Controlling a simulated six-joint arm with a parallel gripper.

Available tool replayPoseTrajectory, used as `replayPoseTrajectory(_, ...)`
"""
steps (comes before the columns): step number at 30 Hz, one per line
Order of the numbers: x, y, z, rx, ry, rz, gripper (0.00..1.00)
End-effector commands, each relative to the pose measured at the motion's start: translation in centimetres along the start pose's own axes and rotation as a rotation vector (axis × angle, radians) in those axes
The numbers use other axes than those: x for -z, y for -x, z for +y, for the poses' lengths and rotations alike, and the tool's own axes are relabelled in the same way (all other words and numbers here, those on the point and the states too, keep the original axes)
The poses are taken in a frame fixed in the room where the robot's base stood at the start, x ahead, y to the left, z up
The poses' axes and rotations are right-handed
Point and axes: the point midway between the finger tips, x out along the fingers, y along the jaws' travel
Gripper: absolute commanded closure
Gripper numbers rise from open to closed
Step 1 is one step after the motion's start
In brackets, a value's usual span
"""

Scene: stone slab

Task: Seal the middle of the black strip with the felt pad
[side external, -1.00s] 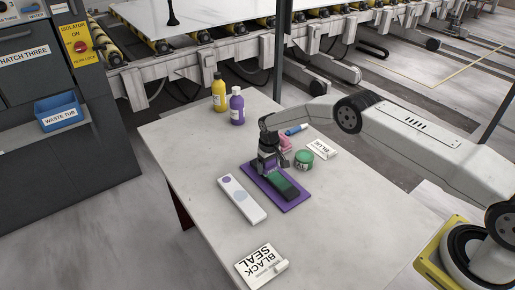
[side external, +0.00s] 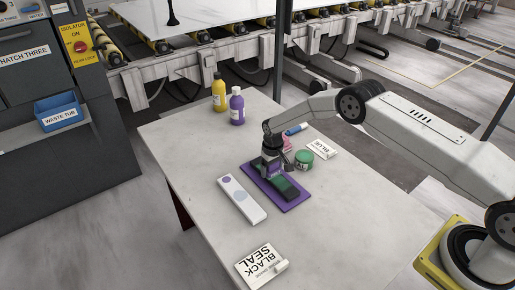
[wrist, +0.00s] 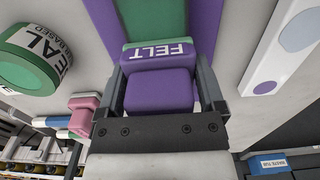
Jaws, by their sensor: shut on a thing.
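My gripper (side external: 272,170) is shut on the purple felt pad (wrist: 160,90), gripped between both fingers, with its FELT label facing the wrist camera and a green layer along its far edge. The strip (side external: 289,189) lies on a purple board (side external: 303,200); its sides look black and its top shows dark green. In the wrist view the strip (wrist: 155,15) looks green, just beyond the pad. The pad is at the strip's far part in the side view. Its underside is hidden, so I cannot tell whether it touches the strip.
A green pot (side external: 303,160) and a pink block (side external: 287,143) stand close to my gripper. A white plate with lavender dots (side external: 241,199) lies left of the board. Yellow (side external: 219,94) and purple (side external: 237,107) bottles stand behind. A BLACK SEAL sign (side external: 261,265) is in front.

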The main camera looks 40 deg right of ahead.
Motion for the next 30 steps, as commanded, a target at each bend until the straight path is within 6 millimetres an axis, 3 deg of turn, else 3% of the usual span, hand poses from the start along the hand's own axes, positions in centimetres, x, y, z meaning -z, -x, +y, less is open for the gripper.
replayPoseTrajectory(19, -6.0, 0.1, 0.0, 0.000, 0.000, -0.003, 0.67)
replayPoseTrajectory(23, -5.7, 2.3, 0.0, 0.000, 0.000, 0.002, 0.67)
replayPoseTrajectory(30, -5.7, 4.3, 0.0, 0.000, 0.000, 0.001, 0.67)
